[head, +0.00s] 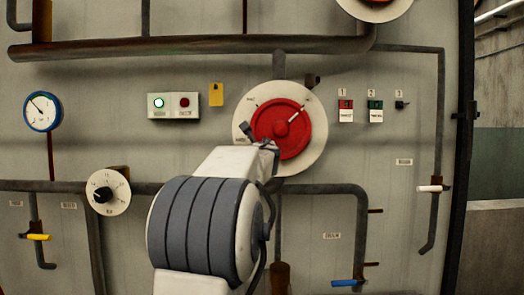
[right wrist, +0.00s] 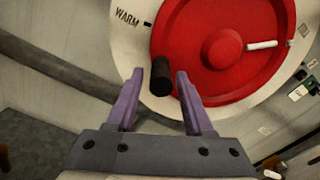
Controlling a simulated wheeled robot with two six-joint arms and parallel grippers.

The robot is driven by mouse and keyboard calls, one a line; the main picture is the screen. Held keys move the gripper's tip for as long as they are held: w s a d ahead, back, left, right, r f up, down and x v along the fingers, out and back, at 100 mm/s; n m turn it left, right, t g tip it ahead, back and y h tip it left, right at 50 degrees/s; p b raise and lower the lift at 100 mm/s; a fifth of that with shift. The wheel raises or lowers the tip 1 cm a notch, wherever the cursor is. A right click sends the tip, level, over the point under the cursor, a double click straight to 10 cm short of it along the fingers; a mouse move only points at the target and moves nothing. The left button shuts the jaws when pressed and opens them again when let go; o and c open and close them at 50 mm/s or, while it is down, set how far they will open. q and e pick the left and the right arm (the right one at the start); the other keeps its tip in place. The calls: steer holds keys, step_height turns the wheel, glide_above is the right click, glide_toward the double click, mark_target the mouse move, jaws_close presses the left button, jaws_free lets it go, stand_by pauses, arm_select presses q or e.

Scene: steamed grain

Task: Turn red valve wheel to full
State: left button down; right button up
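The red valve wheel (head: 290,145) sits on a round white plate (head: 314,150) on the grey panel. Its white pointer (head: 296,116) points up and right. In the right wrist view the red wheel (right wrist: 198,22) fills the upper part, with its white pointer (right wrist: 262,45) toward the right and "WARM" printed on the plate at left. A black handle (right wrist: 160,75) sticks out of the wheel. My right gripper (right wrist: 159,80) is open, with a purple finger on each side of the handle's end and gaps visible. In the head view my arm hides the plate's lower left. My left gripper is not in view.
Another red wheel (head: 375,10) is cut off at the top. A green-lit switch box (head: 173,105), gauge (head: 42,111), black-knobbed dial (head: 104,192) and small switches (head: 345,111) surround the wheel. Brown pipes (head: 180,47) run above and below it.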

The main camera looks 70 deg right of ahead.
steer(key=shift+a+r, duration=0.15)
steer(key=b+v, duration=0.1)
steer(key=v, duration=0.9)
steer(key=shift+a, duration=0.1)
stand_by(0.4)
